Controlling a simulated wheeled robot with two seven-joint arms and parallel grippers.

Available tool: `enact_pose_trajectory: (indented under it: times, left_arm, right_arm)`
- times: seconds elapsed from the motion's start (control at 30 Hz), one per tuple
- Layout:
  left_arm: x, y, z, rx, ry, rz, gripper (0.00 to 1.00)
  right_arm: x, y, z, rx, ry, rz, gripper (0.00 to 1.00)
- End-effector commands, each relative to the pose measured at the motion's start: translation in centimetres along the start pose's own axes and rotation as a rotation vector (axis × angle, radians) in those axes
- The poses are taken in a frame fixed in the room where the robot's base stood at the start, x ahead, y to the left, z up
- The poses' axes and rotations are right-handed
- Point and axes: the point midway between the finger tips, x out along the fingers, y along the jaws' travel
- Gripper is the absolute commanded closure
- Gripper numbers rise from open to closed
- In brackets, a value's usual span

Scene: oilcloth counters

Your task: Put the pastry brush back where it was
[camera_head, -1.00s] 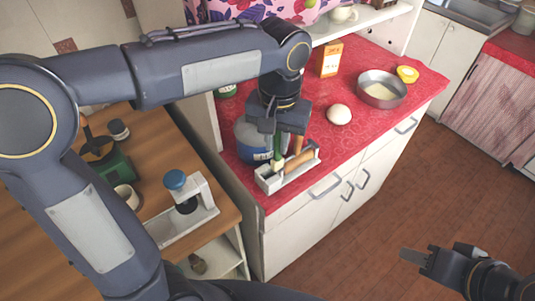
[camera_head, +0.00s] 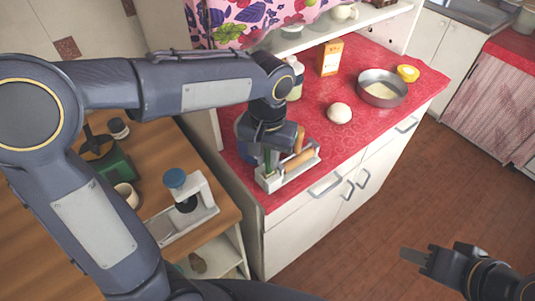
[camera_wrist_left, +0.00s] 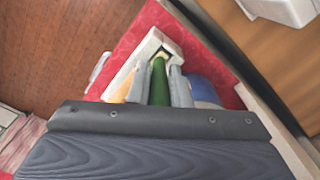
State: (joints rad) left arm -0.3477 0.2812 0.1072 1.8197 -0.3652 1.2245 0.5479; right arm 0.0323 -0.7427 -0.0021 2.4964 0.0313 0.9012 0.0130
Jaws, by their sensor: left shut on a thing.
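The pastry brush (camera_wrist_left: 158,84) shows as a green handle between the fingers of my left gripper (camera_wrist_left: 162,88) in the left wrist view. My left gripper is shut on it. Its pale lower end is inside the left end of a small white holder (camera_head: 291,181) on the red counter; I cannot tell whether it touches the bottom. In the head view the gripper (camera_head: 267,158) is over that end, and the brush is mostly hidden. My right gripper (camera_head: 416,257) is at lower right, above the floor, far from the holder.
A blue container (camera_wrist_left: 202,90) stands close beside the gripper. A wooden table (camera_head: 150,150) holds kitchen items at left.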

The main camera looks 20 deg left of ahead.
Motion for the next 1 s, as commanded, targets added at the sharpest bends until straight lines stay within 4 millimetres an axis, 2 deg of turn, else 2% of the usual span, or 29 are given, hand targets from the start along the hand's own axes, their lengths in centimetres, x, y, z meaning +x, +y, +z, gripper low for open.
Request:
enact_pose_trajectory:
  times: [0.17,0.2,0.37,0.7,0.8,0.87,1.0]
  left_arm:
    - [0.7,0.0,0.0,0.000,0.000,0.000,1.00]
    - [0.7,0.0,0.0,0.000,0.000,0.000,0.81]
    - [0.6,0.0,0.0,0.000,0.000,0.000,0.61]
    - [0.1,0.0,0.0,0.000,0.000,0.000,0.61]
    - [-1.2,0.0,0.0,0.000,0.001,0.000,0.61]
    - [-2.0,0.1,-0.1,-0.001,0.006,0.002,0.61]
    - [-5.1,0.1,-0.1,0.000,0.007,0.002,0.61]
  right_arm:
    - [0.4,0.2,0.2,0.000,0.000,0.000,0.64]
    - [0.4,0.2,0.2,0.000,0.000,0.000,0.64]
    - [0.3,0.1,0.2,0.000,0.000,0.000,0.64]
    - [0.0,0.0,0.0,0.000,0.000,0.000,0.64]
    - [-0.7,-0.3,-0.4,0.000,0.000,0.000,0.64]
    - [-0.3,-0.1,-0.2,0.000,0.000,0.000,0.64]
    - [-0.4,-0.2,-0.2,0.000,0.000,0.000,0.64]
